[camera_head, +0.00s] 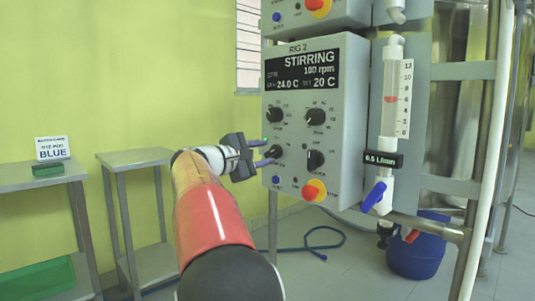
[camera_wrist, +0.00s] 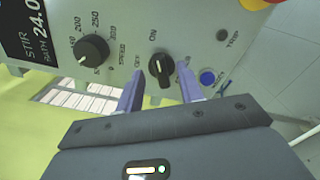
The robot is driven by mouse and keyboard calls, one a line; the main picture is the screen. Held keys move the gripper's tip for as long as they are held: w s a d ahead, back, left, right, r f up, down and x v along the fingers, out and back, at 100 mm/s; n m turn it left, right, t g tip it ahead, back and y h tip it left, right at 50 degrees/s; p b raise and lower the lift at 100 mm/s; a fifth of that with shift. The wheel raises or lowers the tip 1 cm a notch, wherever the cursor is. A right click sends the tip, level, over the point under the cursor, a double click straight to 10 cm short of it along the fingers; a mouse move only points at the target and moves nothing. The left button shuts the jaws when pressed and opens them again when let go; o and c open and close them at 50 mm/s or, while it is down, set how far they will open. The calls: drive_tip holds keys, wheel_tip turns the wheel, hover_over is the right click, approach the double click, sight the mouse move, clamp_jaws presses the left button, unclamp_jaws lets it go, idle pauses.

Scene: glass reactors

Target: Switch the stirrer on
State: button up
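The grey control box (camera_head: 345,120) carries a black display (camera_head: 303,69) reading STIRRING, 100 rpm, 24.0 C and 20 C. The lower left black switch knob (camera_head: 274,152) also shows in the wrist view (camera_wrist: 160,69), with ON and OFF printed beside it. My gripper (camera_head: 268,151) is open at the box's left side. Its two purple fingers lie on either side of the knob, with visible gaps in the wrist view. I cannot tell which label the knob's pointer marks.
A speed knob (camera_wrist: 91,50) and a blue button (camera_wrist: 207,77) are near the switch. A red button (camera_head: 313,190) sits low on the box. A flow meter (camera_head: 391,90) with a blue valve handle (camera_head: 374,196) stands right. Steel tables (camera_head: 133,157) stand left.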

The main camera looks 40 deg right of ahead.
drive_tip(key=a, duration=0.5)
drive_tip(key=shift+s+a, duration=0.2)
drive_tip(key=shift+a, duration=0.1)
